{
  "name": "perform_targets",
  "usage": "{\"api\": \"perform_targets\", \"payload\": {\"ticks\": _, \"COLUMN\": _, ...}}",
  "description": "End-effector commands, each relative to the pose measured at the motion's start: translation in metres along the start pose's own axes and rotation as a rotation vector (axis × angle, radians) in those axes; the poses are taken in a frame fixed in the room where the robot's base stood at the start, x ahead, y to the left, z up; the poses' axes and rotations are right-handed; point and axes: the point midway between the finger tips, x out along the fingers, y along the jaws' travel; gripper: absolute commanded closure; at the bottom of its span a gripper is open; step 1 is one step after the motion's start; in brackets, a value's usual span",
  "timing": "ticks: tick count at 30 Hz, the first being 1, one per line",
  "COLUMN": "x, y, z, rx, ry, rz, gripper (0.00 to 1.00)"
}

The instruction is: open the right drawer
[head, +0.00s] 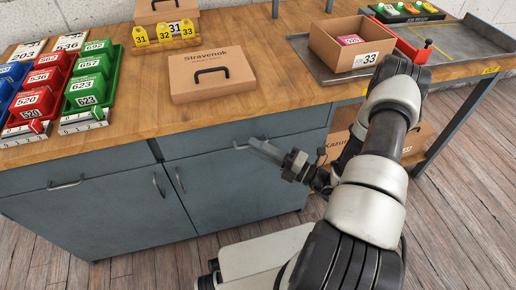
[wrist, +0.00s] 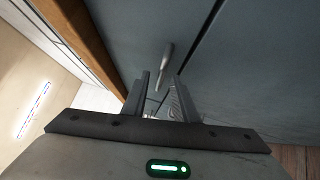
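The right drawer (head: 200,143) is the upper right front of the blue-grey cabinet under the wooden bench, and it looks closed. Its metal bar handle (head: 240,146) is partly hidden by my gripper (head: 260,147), which is close to the drawer front. In the wrist view, the handle (wrist: 166,62) stands out from the blue-grey front at and just beyond the fingertips. My gripper (wrist: 161,82) is open there, with its two fingers apart on either side of the handle's line. I cannot tell whether either finger touches the handle.
The left drawer's handle (head: 66,183) and two cupboard doors with upright handles (head: 158,184) are on the same cabinet. The bench top holds a closed cardboard box (head: 211,76), an open box (head: 350,42) and red and green bins (head: 90,75). The floor before the cabinet looks clear.

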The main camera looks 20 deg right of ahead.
Motion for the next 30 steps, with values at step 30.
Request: {"api": "perform_targets", "payload": {"ticks": 30, "x": 0.001, "y": 0.0003, "z": 0.0002, "rx": -0.001, "ry": 0.0, "rz": 0.0, "gripper": 1.0}}
